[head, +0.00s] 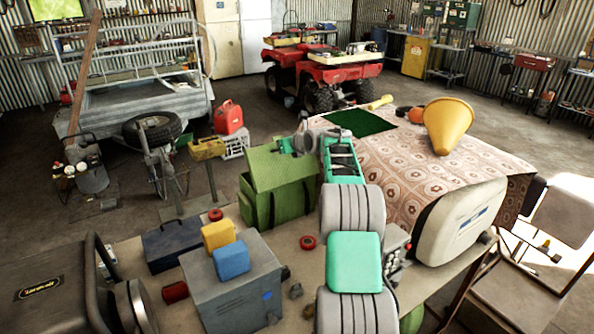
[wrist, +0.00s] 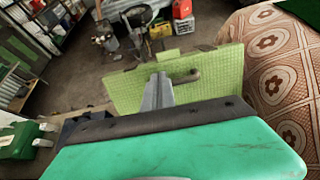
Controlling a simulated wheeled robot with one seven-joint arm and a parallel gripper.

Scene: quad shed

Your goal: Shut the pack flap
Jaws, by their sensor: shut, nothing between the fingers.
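The green pack (head: 286,207) stands on the table behind the grey box. Its lighter green flap (head: 280,168) is raised and not lying flat on the pack. In the wrist view the flap (wrist: 205,72) is a green panel with a small dark handle-like piece (wrist: 188,76) on it. My gripper (head: 287,146) is at the flap's upper edge in the head view. In the wrist view my gripper (wrist: 158,90) has its grey fingers together and empty, in front of the flap. I cannot tell whether they touch it. The pack's opening is hidden.
A dark blue case (head: 174,244) lies left of the pack. A patterned cloth (head: 385,165) with a yellow cone (head: 447,125) is at right. Red rings lie nearby.

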